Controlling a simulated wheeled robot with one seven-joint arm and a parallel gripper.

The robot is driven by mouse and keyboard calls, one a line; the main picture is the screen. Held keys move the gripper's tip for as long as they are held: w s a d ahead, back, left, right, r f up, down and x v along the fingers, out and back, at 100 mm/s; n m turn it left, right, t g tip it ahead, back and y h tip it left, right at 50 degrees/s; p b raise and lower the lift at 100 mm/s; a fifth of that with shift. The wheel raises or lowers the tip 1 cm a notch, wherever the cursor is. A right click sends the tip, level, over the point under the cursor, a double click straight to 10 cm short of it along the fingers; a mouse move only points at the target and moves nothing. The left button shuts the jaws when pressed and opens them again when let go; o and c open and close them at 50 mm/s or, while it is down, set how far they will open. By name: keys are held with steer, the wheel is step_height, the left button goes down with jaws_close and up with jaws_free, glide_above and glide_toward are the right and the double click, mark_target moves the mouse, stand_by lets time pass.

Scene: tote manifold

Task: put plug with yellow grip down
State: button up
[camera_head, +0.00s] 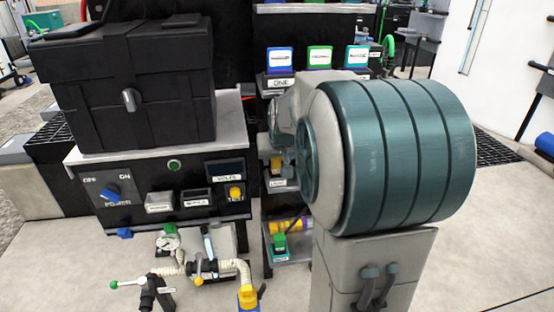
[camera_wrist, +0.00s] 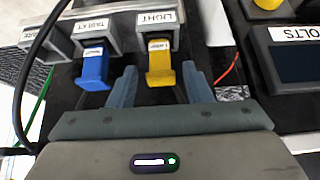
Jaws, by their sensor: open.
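The plug with yellow grip (camera_wrist: 159,75) sits at the front of a grey socket (camera_wrist: 150,26) labelled LIGHT in the wrist view. My gripper (camera_wrist: 157,86) is open, with one blue-grey finger on each side of the yellow grip. A gap shows between the grip and each finger. In the head view a small yellow piece (camera_head: 276,166) shows above a LIGHT label on the middle shelf, partly behind my arm. My gripper is hidden in the head view.
A plug with blue grip (camera_wrist: 95,70) sits in the neighbouring socket, close to my left finger. A VOLTS display (camera_wrist: 302,58) stands at the right, near a red wire (camera_wrist: 227,70). A black cable (camera_wrist: 40,45) runs at the left. A black case (camera_head: 135,90) stands on the bench.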

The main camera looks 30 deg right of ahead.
steer(key=p+v, duration=0.2)
steer(key=v, duration=0.5)
steer(key=s+a+f+n+g, duration=0.1)
steer(key=s+a+f, duration=0.2)
steer(key=s, duration=0.3)
steer(key=s+a+f+n+g+y, duration=0.1)
steer(key=s+a+f+g, duration=0.1)
steer(key=s+a, duration=0.4)
steer(key=s+a+f+n+g, duration=0.1)
steer(key=s+a+f+g, duration=0.1)
steer(key=s+a+f, duration=0.3)
steer(key=s, duration=0.2)
steer(key=shift+s+a+y, duration=0.25)
steer(key=shift+y, duration=0.15)
steer(key=shift+f, duration=0.1)
step_height(320, 180, up, 33)
steer(key=t+p, duration=0.1)
steer(key=p, duration=2.9)
steer(key=shift+d, duration=0.2)
